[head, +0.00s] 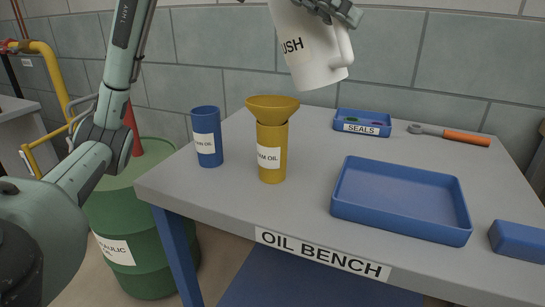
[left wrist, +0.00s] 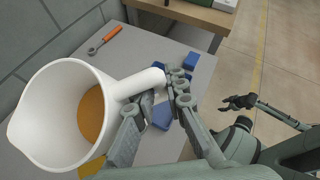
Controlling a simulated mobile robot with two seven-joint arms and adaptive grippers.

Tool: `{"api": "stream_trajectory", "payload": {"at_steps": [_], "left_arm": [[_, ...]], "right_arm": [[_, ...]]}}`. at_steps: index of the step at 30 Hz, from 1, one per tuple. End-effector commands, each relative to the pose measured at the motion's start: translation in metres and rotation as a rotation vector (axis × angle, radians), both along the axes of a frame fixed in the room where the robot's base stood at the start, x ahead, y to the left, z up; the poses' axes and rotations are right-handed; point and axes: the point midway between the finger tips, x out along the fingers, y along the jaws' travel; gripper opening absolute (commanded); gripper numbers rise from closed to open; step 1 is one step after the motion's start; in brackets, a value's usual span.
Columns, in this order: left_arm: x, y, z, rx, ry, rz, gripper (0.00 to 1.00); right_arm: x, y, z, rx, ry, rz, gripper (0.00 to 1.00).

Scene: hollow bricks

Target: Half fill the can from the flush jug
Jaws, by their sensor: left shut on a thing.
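The white jug (head: 312,50), with "USH" readable on its label, hangs tilted above the bench at the top of the head view; its top is cut off. In the left wrist view the jug (left wrist: 40,115) shows amber liquid (left wrist: 92,112) inside. My left gripper (head: 338,10) is shut on its handle (left wrist: 140,83). No stream is visible. A yellow can (head: 272,165) stands upright on the bench with a yellow funnel (head: 272,104) in its top, below and left of the jug. The can's contents are hidden. My right gripper (left wrist: 238,102) is small in the left wrist view.
A blue can (head: 207,138) stands left of the yellow can. A blue tray (head: 400,224), a blue block (head: 518,242), a SEALS tray (head: 362,129) and an orange-handled wrench (head: 450,135) lie on the oil bench (head: 225,188). A green drum (head: 140,262) stands beside it.

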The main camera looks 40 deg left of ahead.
Motion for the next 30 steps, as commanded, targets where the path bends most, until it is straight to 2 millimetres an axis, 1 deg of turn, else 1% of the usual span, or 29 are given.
{"api": "stream_trajectory", "payload": {"at_steps": [16, 21, 27, 30], "left_arm": [[0.0, 0.0, 0.001, -0.001, -0.001, 0.0, 0.0], [0.0, 0.0, 0.0, -0.032, -0.008, 0.0, 0.0], [0.0, 0.0, 0.004, -0.1, -0.023, -0.001, 0.0], [0.0, 0.0, 0.007, -0.116, -0.026, 0.0, 0.0]], "right_arm": [[0.0, 0.0, 0.0, 0.0, 0.0, 0.0, 0.47], [0.0, 0.0, -0.008, -0.001, 0.0, 0.0, 0.47], [0.0, 0.0, -0.019, -0.001, 0.0, 0.0, 0.47], [0.0, 0.0, -0.02, -0.001, 0.0, 0.0, 0.47]]}}
